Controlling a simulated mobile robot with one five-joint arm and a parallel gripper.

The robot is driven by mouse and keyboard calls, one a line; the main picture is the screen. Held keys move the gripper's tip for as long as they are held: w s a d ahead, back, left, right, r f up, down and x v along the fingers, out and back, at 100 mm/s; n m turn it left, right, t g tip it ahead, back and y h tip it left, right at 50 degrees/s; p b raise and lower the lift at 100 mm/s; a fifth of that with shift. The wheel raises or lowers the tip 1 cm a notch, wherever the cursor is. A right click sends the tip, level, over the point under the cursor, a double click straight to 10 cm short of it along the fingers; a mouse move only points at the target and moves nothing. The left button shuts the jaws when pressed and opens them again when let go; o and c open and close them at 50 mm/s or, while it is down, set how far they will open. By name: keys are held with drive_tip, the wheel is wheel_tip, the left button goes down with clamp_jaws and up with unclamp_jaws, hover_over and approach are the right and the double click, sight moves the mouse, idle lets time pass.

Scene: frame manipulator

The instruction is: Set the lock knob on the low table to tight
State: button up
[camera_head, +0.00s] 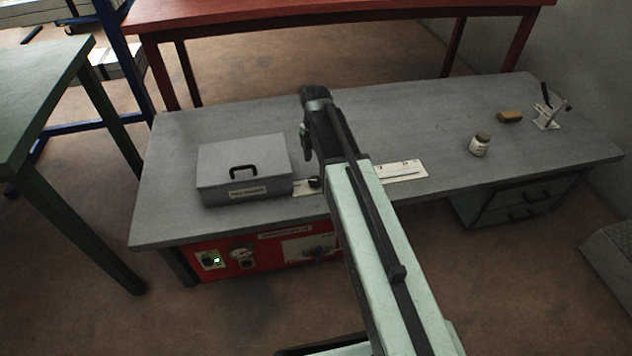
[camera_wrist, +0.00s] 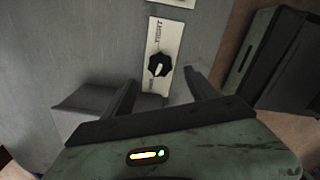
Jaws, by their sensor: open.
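The lock knob (camera_wrist: 159,65) is a black lobed knob with a white pointer mark, on a white label plate (camera_wrist: 153,46). The plate reads TIGHT near its upper part in the wrist view. Smaller lettering at the lower left is unreadable. The pointer mark slants toward the lower end, away from TIGHT. My gripper (camera_wrist: 160,79) is open, its fingers on either side of the plate's lower end, with the knob just beyond and not held. In the head view the knob (camera_head: 314,182) sits at the front of the low table (camera_head: 420,120), beside my arm, which hides part of the plate.
A grey lidded box (camera_head: 243,165) stands left of the knob and shows in the wrist view (camera_wrist: 88,103). A jar (camera_head: 480,144), a brown block (camera_head: 510,116) and a lever clamp (camera_head: 547,118) stand at the right. A red panel (camera_head: 265,255) and drawers (camera_head: 515,205) are below.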

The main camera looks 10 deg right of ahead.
sight(316, 180)
wheel_tip(316, 180, down, 8)
drive_tip(key=b, duration=0.7)
drive_tip(key=shift+r, duration=0.25)
drive_tip(key=c, duration=1.4)
